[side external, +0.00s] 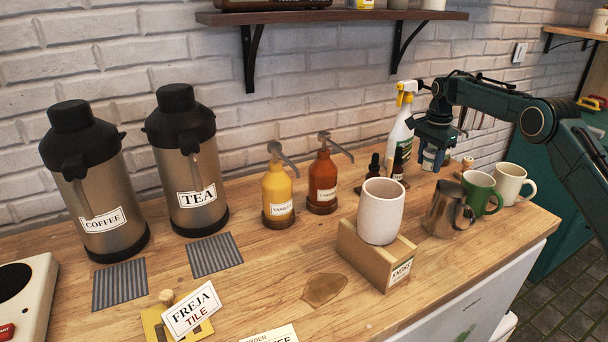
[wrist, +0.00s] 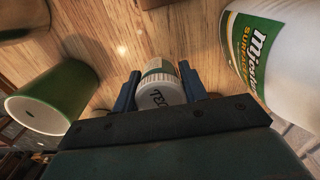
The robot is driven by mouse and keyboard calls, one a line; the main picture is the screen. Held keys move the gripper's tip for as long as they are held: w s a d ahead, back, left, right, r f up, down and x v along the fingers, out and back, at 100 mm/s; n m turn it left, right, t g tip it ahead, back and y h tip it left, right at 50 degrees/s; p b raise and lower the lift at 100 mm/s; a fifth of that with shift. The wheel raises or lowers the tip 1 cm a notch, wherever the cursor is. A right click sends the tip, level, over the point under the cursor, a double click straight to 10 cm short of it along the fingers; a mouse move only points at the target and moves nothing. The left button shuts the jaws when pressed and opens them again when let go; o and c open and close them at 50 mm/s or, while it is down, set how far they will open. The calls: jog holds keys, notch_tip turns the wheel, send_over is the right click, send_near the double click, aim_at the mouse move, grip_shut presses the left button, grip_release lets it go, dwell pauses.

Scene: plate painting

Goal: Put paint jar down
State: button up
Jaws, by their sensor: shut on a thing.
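My gripper (side external: 431,148) is at the back right of the wooden counter, just right of the white spray bottle (side external: 399,125). In the wrist view my gripper (wrist: 160,92) has its two blue fingers shut on a small jar (wrist: 161,90) with a white lid, dark lettering and a green-and-white side. The same jar (side external: 432,159) shows below the gripper in the side view, partly covered by it. It is close to the counter; I cannot tell whether its base touches the wood.
A green mug (side external: 481,192), a cream mug (side external: 512,183) and a metal pitcher (side external: 446,209) stand in front of the gripper. Dark dropper bottles (side external: 374,168) stand to its left. A white cup (side external: 380,210) sits on a wooden knock box (side external: 368,255). The front middle counter (side external: 370,310) is clear.

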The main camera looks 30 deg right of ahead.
aim_at(431, 151)
jog(key=shift+f, duration=1.9)
jog(key=shift+f, duration=0.15)
jog(key=o, duration=1)
jog(key=shift+o, duration=0.2)
notch_tip(431, 151, up, 12)
jog(key=shift+f, duration=0.15)
jog(key=shift+r, duration=0.3)
